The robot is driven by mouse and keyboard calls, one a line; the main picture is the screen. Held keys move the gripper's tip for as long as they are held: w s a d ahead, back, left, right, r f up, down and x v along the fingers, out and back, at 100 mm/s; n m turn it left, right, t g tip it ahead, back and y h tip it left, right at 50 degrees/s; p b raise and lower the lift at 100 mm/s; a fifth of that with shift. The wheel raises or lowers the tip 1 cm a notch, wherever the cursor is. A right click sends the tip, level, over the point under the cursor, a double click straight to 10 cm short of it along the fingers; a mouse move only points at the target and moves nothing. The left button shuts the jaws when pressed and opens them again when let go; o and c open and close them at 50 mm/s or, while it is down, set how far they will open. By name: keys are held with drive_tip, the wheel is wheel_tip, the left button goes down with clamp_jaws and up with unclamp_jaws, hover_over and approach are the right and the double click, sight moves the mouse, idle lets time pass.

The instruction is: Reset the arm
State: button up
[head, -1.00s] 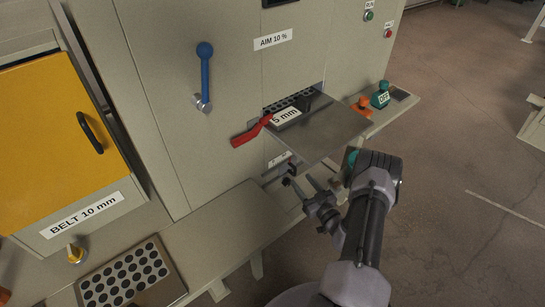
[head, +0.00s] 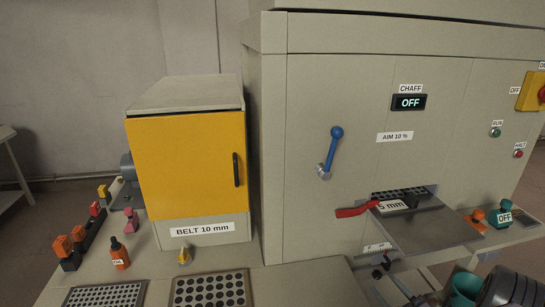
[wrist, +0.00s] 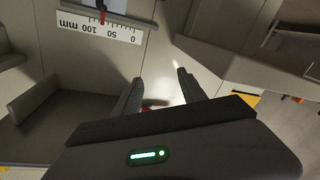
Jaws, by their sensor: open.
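My arm shows at the lower right of the head view, with my gripper (head: 391,276) below the metal tray (head: 440,232) of the grey machine. In the wrist view the two fingers of my gripper (wrist: 160,88) stand apart with nothing between them. A scale plate marked 0, 50 and 100 mm (wrist: 98,27) is above the left finger in the wrist view, with a red pointer on it.
The grey machine (head: 310,215) carries a blue lever (head: 336,140), a red handle (head: 357,211) and a display (head: 408,102) reading OFF. A teal container (head: 464,290) is beside my arm.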

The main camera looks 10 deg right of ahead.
drive_tip(key=s+a+r+n+g+y, duration=0.2)
drive_tip(key=a+r+n+g+y, duration=0.3)
drive_tip(key=a+r+n, duration=0.65)
drive_tip(key=s+a+r+n+g+y, duration=0.3)
drive_tip(key=a+r+n+g, duration=0.4)
drive_tip(key=a+n, duration=0.7)
drive_tip(key=s+a+r+n+g+h, duration=0.1)
drive_tip(key=s+a+r+n+h, duration=0.2)
drive_tip(key=s+n, duration=0.65)
drive_tip(key=s+a+r+n+g+h, duration=0.3)
drive_tip(key=s+n, duration=0.4)
drive_tip(key=n, duration=0.6)
drive_tip(key=s+d+r+n+t+h, duration=0.2)
drive_tip(key=s+n+t+h, duration=0.2)
drive_tip(key=n, duration=0.7)
drive_tip(key=shift+s+d, duration=0.15)
drive_tip(key=shift+s, duration=0.45)
drive_tip(key=shift+r, duration=0.1)
